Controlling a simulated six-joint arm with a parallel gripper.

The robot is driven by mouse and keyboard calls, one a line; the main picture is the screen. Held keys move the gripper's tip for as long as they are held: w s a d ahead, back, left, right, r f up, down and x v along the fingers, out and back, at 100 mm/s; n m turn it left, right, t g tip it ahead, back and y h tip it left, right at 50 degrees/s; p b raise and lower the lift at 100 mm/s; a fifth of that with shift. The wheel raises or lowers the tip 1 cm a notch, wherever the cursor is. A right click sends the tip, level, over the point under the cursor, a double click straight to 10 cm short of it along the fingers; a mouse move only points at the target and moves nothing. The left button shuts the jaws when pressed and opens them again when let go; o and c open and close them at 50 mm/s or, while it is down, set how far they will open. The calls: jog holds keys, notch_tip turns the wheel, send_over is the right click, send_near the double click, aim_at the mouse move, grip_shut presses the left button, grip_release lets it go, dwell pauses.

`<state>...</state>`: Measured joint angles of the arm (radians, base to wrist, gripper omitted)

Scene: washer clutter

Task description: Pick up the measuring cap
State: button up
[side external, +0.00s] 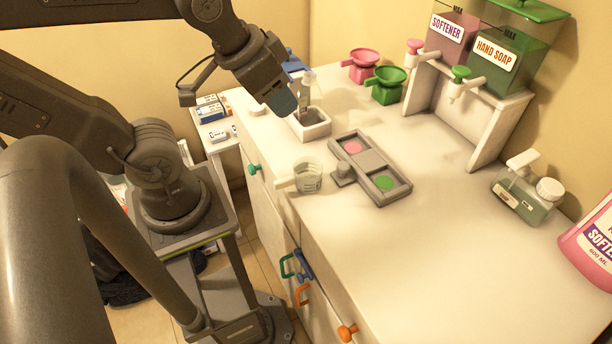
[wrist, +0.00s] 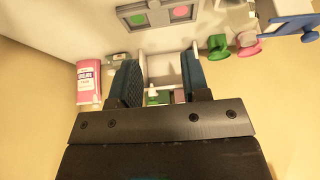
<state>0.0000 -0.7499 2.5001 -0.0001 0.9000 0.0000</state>
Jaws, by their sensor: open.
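The measuring cap (side external: 308,178) looks like a clear cup with dark markings and a pale handle pointing left. It stands on the white counter near its front edge, left of the grey two-pad tray. My gripper (side external: 288,104) is above the counter at the back left, apart from the cap, beside a white open box. In the wrist view its two blue fingers (wrist: 158,62) are spread, with nothing held between them. I cannot make out the cap in the wrist view.
The grey tray (side external: 373,160) has pink and green pads. The white open box (side external: 315,130) is behind the cap. Pink (side external: 362,60) and green (side external: 387,80) funnels, a dispenser stand (side external: 495,125) and a soap bottle (side external: 525,195) stand farther right. The front right counter is clear.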

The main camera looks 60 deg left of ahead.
dwell(0.3)
jog(key=o, duration=0.9)
jog(key=n+g, duration=0.6)
send_near(309, 170)
jog(key=shift+n+y, duration=0.3)
jog(key=f, duration=0.2)
jog(key=d+f, duration=0.1)
jog(key=f, duration=0.2)
jog(key=s+f, duration=0.1)
jog(key=f, duration=0.2)
jog(key=shift+d+f, duration=0.1)
jog(key=shift+d, duration=0.15)
